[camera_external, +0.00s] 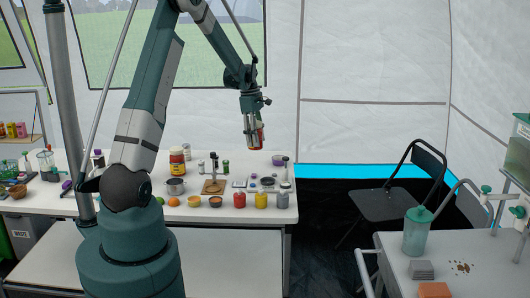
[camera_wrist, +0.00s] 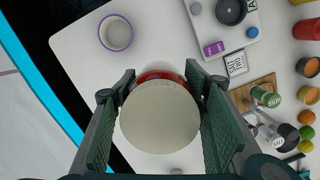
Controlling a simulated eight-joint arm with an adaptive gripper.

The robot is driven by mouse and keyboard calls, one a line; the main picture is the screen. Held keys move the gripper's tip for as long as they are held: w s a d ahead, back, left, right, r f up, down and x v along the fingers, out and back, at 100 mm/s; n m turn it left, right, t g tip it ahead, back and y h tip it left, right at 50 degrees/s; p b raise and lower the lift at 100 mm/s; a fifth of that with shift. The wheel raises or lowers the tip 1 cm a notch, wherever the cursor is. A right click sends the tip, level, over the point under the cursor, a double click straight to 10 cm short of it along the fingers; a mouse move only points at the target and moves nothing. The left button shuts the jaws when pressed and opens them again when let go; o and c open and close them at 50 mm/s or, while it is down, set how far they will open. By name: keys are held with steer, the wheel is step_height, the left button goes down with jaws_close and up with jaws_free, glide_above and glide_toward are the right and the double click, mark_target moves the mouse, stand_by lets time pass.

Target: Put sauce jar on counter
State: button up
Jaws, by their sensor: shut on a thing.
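The sauce jar (camera_external: 260,136), red with a wide cream lid, is held in the air above the right end of a long white table (camera_external: 215,222). My gripper (camera_external: 254,143) points down and is shut on the jar. In the wrist view, the lid of the jar (camera_wrist: 160,118) faces the camera. The two green-padded fingers of my gripper (camera_wrist: 157,75) press on its sides, and a strip of red body shows past the lid. The jar's lower part is hidden there. A white counter (camera_external: 476,246) with a tap stands at the lower right, apart from the gripper.
The long table holds a larger jar (camera_external: 177,160), a pot (camera_external: 176,186), a wooden board (camera_external: 214,186) and several small jars and fruits. A black folding chair (camera_external: 395,200) stands between table and counter.

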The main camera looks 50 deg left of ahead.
steer(key=w+d+r+m+p, duration=0.15)
steer(key=w+d, duration=0.25)
steer(key=d, duration=0.9)
steer(key=w+d+m, duration=0.2)
steer(key=w+d, duration=0.3)
steer(key=d, duration=0.8)
steer(key=d+r+m+g, duration=0.1)
steer(key=d+r+m, duration=0.15)
steer(key=d, duration=2.45)
steer(key=s+d+m+p, duration=0.1)
steer(key=s+d, duration=0.6)
steer(key=d, duration=0.8)
steer(key=s+d+r+m+p, duration=0.1)
steer(key=s+d+m, duration=0.2)
steer(key=s+d, duration=0.5)
steer(key=s+d+r+m+p, duration=0.1)
steer(key=s+d+m, duration=0.2)
steer(key=d, duration=2.1)
steer(key=s, duration=0.4)
steer(key=shift+s+d+r+g, duration=0.15)
steer(key=shift+s+d+g, duration=0.1)
steer(key=shift+g, duration=0.15)
steer(key=shift+f, duration=3.15)
